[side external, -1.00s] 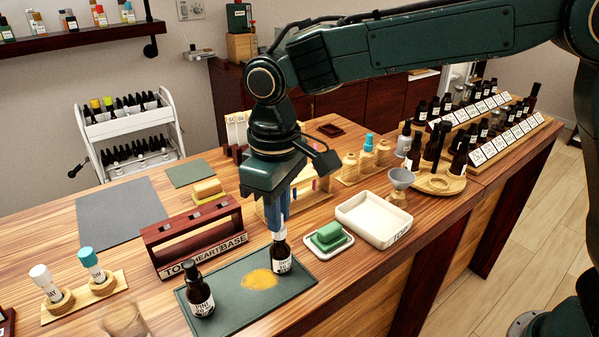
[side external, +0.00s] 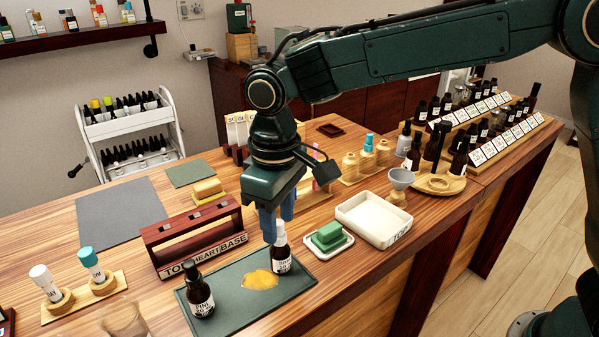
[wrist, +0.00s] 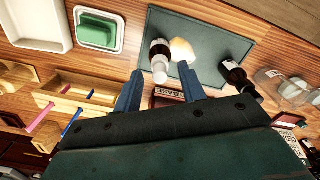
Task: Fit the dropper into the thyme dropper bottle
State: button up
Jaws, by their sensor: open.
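A dark bottle (side external: 281,262) with a black-and-white label stands upright on the dark green mat (side external: 232,318). I cannot read its label surely. A white dropper (side external: 279,234) sits upright on the bottle's neck, in line with it; its glass part is hidden. In the wrist view, the white dropper top (wrist: 159,70) shows between my fingers, with the bottle (wrist: 160,46) beyond it. My gripper (side external: 278,226) is open, with its blue fingers around and just above the dropper top, apart from it.
A black-capped bottle labelled PINE (side external: 200,297) stands left on the mat, and an orange-yellow patch (side external: 260,280) lies between the bottles. A dark red rack (side external: 165,236) is behind. A green block in a white dish (side external: 329,238) and a white tray (side external: 372,222) are right.

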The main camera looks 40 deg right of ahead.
jog(key=shift+r, duration=0.15)
notch_tip(320, 180, up, 14)
jog(key=shift+f, duration=0.25)
dwell(0.4)
jog(key=shift+d, duration=0.1)
jog(key=s+d+r+m+t, duration=0.1)
jog(key=s+d, duration=0.3)
jog(key=d, duration=0.4)
jog(key=s+d+r+m+t, duration=0.15)
jog(key=s+d, duration=0.25)
jog(key=d, duration=0.4)
jog(key=s+d+f+m+t, duration=0.3)
jog(key=s+d+f, duration=0.6)
jog(key=s, duration=0.5)
jog(key=shift+d+f, duration=0.15)
jog(key=shift+d, duration=0.5)
